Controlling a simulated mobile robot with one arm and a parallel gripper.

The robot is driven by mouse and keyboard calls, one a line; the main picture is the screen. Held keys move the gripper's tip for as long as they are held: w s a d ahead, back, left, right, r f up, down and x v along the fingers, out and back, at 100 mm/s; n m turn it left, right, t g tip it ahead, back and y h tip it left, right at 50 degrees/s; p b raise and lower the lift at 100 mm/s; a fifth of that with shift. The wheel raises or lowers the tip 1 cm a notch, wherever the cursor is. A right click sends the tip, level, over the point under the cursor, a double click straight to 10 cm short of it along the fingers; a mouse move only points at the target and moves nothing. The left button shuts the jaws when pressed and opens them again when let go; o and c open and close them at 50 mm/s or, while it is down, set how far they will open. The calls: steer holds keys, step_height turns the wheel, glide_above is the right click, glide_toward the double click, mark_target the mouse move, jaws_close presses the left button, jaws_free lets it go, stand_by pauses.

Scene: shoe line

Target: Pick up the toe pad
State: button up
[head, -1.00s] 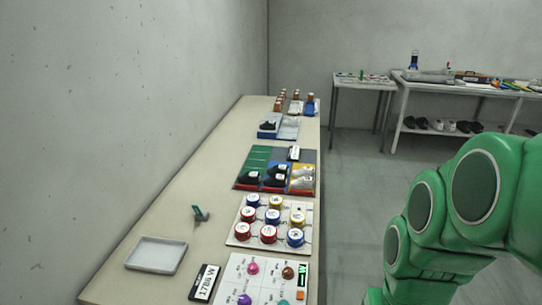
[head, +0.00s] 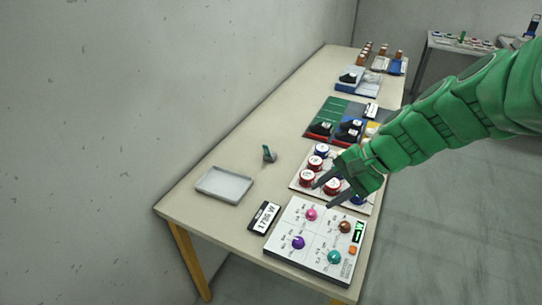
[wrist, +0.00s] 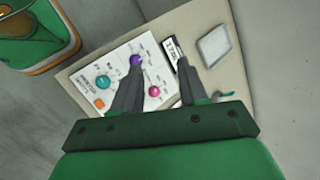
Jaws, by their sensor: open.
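A small dark teal piece (head: 269,154) stands on the table behind the shallow tray; it may be the toe pad, but I cannot tell for sure. In the wrist view the teal piece (wrist: 226,94) shows at the right, partly cut off by my gripper's body. My gripper (head: 325,196) is open and empty, above the table near the knob panel and the round-capped pots. In the wrist view my gripper (wrist: 160,62) has its fingers apart over the panel and the label plate, with the teal piece off to the right.
A pale shallow tray (head: 224,185) lies near the table's left edge. A label plate (head: 264,217) and a panel with coloured knobs (head: 318,262) are in front. A board of red and blue pots (head: 300,184) and coloured bins (head: 334,115) stand behind. The table's left side is mostly clear.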

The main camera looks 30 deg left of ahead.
steer(key=w+a+f+m+y, duration=0.3)
steer(key=w+a, duration=0.8)
steer(key=a, duration=0.1)
steer(key=w+a+f+m+t+y, duration=0.1)
steer(key=w+a+f+m, duration=0.2)
steer(key=w+a+f, duration=0.1)
steer(key=w+a+f+m+t+y, duration=0.1)
steer(key=w+a+f+m, duration=0.2)
steer(key=w+a+f, duration=0.2)
steer(key=w+a+f+m+t+y, duration=0.1)
steer(key=w+a+f+m+t, duration=0.1)
steer(key=w+f, duration=0.6)
steer(key=shift+w+a+f+m, duration=0.25)
steer(key=shift+w+a+m, duration=0.45)
steer(key=shift+w+a, duration=0.5)
steer(key=shift+f+x, duration=0.1)
steer(key=shift+x, duration=1.9)
steer(key=shift+f+x, duration=0.15)
steer(key=shift+x, duration=1.85)
steer(key=shift+s+d, duration=0.1)
steer(key=shift+d, duration=0.05)
jaws_close()
